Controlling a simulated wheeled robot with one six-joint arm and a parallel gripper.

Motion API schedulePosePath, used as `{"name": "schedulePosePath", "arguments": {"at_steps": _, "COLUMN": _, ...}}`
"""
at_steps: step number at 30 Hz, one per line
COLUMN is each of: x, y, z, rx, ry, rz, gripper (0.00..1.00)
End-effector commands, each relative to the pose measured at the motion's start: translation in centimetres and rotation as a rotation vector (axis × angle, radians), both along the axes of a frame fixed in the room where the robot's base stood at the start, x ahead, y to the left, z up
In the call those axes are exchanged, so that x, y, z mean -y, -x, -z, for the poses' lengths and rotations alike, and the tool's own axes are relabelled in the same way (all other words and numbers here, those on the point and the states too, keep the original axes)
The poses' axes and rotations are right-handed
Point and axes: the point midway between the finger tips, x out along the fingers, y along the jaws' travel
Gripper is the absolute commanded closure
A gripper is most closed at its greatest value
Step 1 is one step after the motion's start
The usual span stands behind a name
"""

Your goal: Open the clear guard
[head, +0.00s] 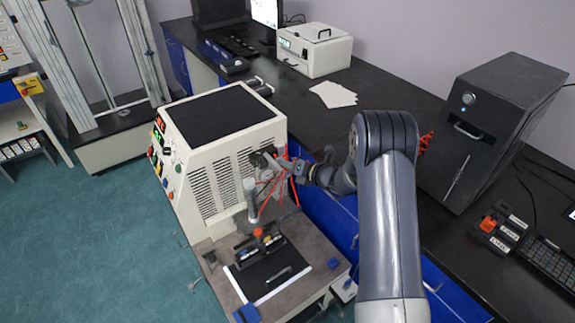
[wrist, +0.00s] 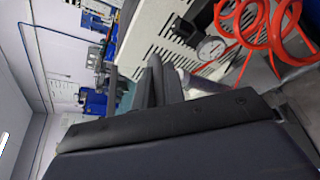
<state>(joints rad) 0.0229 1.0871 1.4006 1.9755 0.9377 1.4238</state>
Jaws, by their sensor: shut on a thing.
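The cream rheometer (head: 225,165) stands left of my arm, with a vented side and a dark top. I cannot make out the outline of the clear guard in either view. My gripper (head: 266,160) is at the machine's vented side, above the front work plate, partly lost among red hoses and fittings. In the wrist view, my gripper's dark fingers (wrist: 152,82) are close together in front of the vented panel (wrist: 165,38). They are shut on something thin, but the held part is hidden.
Red coiled hoses (head: 292,172) and a round gauge (wrist: 211,48) are close beside my gripper. Below are a metal column (head: 250,197) and a dark plate with a handle (head: 279,273). A black tower (head: 490,130) stands on the bench at right. Green floor is free at left.

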Motion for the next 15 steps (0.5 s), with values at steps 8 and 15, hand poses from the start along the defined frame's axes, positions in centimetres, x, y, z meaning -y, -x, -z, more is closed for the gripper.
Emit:
{"name": "schedulePosePath", "arguments": {"at_steps": 8, "x": 0.02, "y": 0.00, "z": 0.00, "rx": 0.000, "ry": 0.000, "rz": 0.000, "gripper": 1.00}}
{"name": "schedulePosePath", "arguments": {"at_steps": 15, "x": 0.75, "y": -0.51, "z": 0.16, "rx": 0.004, "ry": 0.000, "rz": 0.003, "gripper": 1.00}}
